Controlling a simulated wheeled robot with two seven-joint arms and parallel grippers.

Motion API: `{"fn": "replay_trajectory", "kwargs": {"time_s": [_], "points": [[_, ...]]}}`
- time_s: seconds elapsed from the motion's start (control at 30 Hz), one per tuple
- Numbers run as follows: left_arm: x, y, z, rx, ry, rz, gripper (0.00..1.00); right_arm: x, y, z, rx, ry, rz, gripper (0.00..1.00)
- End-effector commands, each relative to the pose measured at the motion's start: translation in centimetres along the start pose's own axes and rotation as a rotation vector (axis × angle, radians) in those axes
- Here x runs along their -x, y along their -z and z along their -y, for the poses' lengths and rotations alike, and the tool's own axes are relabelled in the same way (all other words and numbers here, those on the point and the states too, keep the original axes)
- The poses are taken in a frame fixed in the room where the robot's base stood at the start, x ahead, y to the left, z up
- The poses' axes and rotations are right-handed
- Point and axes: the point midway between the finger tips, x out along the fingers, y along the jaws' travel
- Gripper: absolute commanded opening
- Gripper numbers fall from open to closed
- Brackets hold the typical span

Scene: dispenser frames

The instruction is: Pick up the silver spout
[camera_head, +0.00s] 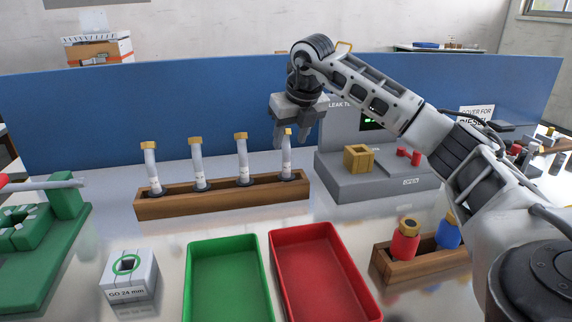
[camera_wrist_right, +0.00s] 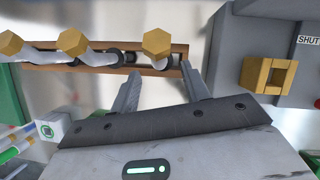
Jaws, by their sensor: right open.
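Several silver spouts with brass hex tops stand in a wooden rack (camera_head: 225,201). The rightmost silver spout (camera_head: 287,165) is directly below my right gripper (camera_head: 291,139), its top between or just behind the fingers. The others, such as the second from the right (camera_head: 241,165) and the leftmost (camera_head: 150,170), stand to its left. My right gripper is open and points down. In the right wrist view, the fingers of the right gripper (camera_wrist_right: 158,88) are spread, with the rightmost spout's brass top (camera_wrist_right: 157,42) ahead between them. Contact cannot be told. My left gripper is out of view.
A grey leak tester (camera_head: 375,184) with a yellow block (camera_head: 358,157) stands right of the rack. A green tray (camera_head: 195,285) and a red tray (camera_head: 320,235) lie in front. A gauge block (camera_head: 130,276), a green fixture (camera_head: 68,203) and a wooden bottle holder (camera_head: 400,281) are nearby. A blue partition (camera_head: 200,100) is behind.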

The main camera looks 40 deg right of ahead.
Motion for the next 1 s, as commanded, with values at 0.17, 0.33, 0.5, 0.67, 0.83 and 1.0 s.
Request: {"fn": "replay_trajectory", "kwargs": {"time_s": [0.17, 0.33, 0.5, 0.67, 0.83, 1.0], "points": [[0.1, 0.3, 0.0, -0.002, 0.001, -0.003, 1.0, -1.6, 0.1, 0.0, 0.0, 0.0, -0.003, 0.46], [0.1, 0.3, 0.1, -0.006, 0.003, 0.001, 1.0, -4.2, 0.1, 0.1, 0.0, -0.001, -0.002, 0.46], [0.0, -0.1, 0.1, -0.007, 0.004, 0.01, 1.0, -5.3, 0.1, 0.1, 0.0, 0.0, 0.001, 0.46], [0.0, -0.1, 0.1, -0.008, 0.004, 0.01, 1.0, -5.4, 0.1, 0.1, 0.0, -0.001, 0.001, 0.46], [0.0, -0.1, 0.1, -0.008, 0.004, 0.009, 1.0, -5.3, 0.1, 0.1, 0.0, -0.001, 0.001, 0.07], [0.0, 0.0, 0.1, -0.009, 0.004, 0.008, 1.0, -5.3, 0.1, 0.1, 0.0, -0.001, 0.002, 0.0]]}}
